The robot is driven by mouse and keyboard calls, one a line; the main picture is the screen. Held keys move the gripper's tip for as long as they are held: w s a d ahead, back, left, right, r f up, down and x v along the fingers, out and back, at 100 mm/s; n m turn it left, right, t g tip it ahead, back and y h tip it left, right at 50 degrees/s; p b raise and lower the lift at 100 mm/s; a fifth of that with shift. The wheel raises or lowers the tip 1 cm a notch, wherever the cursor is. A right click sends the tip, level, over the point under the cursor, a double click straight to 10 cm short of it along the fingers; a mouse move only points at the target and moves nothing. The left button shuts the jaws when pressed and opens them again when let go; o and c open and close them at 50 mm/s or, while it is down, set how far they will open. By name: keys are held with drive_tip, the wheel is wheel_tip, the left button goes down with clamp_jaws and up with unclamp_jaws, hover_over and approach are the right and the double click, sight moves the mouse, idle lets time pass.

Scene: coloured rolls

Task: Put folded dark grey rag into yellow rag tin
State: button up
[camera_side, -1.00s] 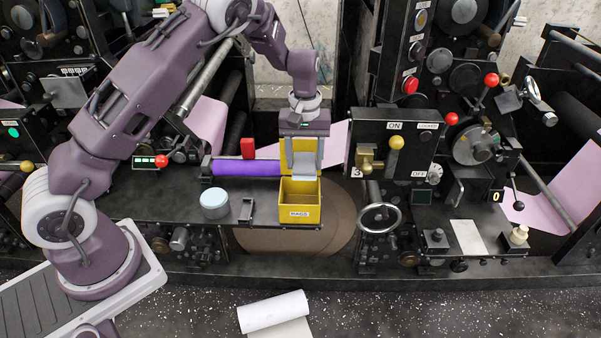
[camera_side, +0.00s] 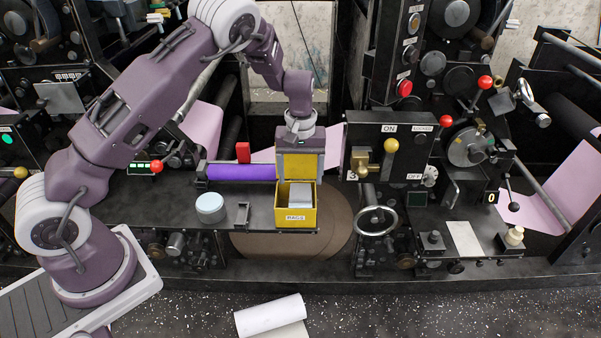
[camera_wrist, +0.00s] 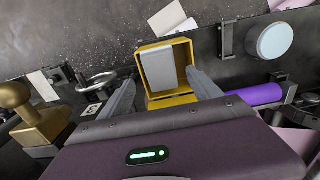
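The yellow rag tin (camera_side: 297,216), labelled RAGS, stands on the black shelf with its lid (camera_side: 301,167) raised at the back. A folded rag (camera_side: 300,196) is inside the tin; it looks pale grey here rather than dark. In the wrist view the rag (camera_wrist: 158,69) lies within the yellow walls of the tin (camera_wrist: 187,56), towards the left side. My gripper (camera_wrist: 160,79) is open, its two fingers spread apart with nothing between them.
A round pale-blue-topped container (camera_side: 210,207) and a small black bracket (camera_side: 241,215) stand left of the tin. A purple roll (camera_side: 240,172) lies behind them. A control panel with a brass knob (camera_side: 361,160) and a handwheel (camera_side: 376,220) is close on the right.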

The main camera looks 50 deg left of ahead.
wheel_tip(320, 180, up, 7)
idle(0.6)
drive_tip(key=shift+r, duration=0.15)
drive_tip(key=s+d+r+m+t+h, duration=0.1)
drive_tip(key=s+d+r+m, duration=0.1)
drive_tip(key=s+r, duration=0.5)
drive_tip(key=s+d+r+m+t+h, duration=0.1)
drive_tip(key=s+d+r, duration=0.1)
drive_tip(key=s+r, duration=0.5)
drive_tip(key=s+d+r+m+t+y, duration=0.1)
drive_tip(key=s+r+m, duration=0.1)
drive_tip(key=s, duration=0.7)
drive_tip(key=s+d+r+m+t+y, duration=0.1)
drive_tip(key=s+m, duration=0.3)
drive_tip(key=s, duration=0.4)
drive_tip(key=shift+s+d+r+t, duration=0.15)
drive_tip(key=shift+s+r+t, duration=0.2)
drive_tip(key=shift+r+t, duration=0.45)
